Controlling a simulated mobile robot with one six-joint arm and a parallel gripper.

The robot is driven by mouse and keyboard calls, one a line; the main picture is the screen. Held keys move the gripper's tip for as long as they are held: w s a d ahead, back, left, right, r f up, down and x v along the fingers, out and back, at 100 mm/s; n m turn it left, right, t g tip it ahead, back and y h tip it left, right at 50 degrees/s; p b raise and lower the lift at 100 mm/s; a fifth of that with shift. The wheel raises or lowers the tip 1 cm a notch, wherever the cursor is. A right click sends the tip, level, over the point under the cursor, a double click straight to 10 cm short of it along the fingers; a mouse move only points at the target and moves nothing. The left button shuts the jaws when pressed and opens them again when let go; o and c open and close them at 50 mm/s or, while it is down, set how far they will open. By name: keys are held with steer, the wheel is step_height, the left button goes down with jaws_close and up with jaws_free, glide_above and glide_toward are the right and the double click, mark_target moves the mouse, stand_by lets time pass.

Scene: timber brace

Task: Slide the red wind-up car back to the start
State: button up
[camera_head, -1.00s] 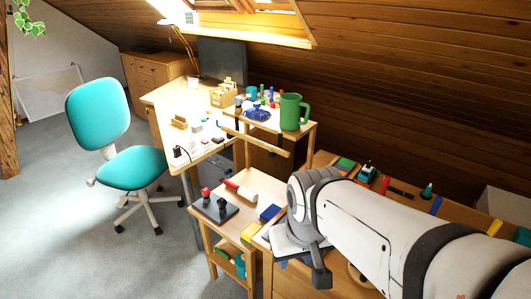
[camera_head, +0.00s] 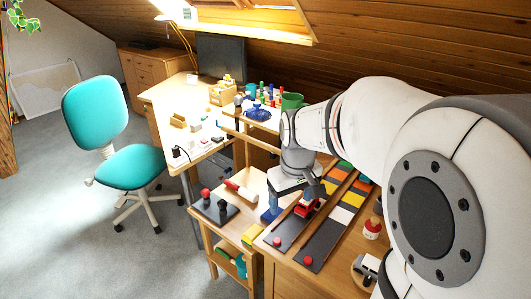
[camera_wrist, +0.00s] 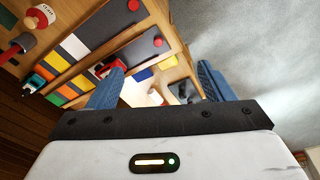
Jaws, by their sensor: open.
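The red wind-up car (camera_head: 306,206) stands on the left of two lanes, at the inner end of its dark grey strip (camera_head: 285,233). A red knob (camera_head: 277,241) sits at that strip's near end. In the wrist view the car (camera_wrist: 110,67) shows just beyond the tip of the left blue finger, with the knob (camera_wrist: 158,42) farther right. My gripper (camera_head: 293,197) hangs low at the car's far left side. Its two blue fingers are wide apart with nothing held between them (camera_wrist: 160,72). Whether a finger touches the car is unclear.
The right lane (camera_head: 320,243) has coloured patches and its own red knob (camera_head: 307,260). A red-and-white bottle (camera_head: 372,228) stands right of it.

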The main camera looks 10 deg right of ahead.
steer(key=w+d+f+n+p, duration=0.1)
steer(key=w+d+f, duration=0.3)
steer(key=w, duration=0.3)
steer(key=w+d+f+n+g+p, duration=0.1)
steer(key=w+d+f+n, duration=0.1)
steer(key=w+d+f, duration=0.3)
steer(key=w+d+f+n, duration=0.2)
steer(key=w+d+f, duration=0.3)
steer(key=w, duration=0.5)
steer(key=shift+d+f+g+p, duration=0.2)
steer(key=shift+f+g+p, duration=0.2)
steer(key=shift+f, duration=0.2)
steer(key=shift+f+p, duration=0.65)
steer(key=shift+f, duration=3.35)
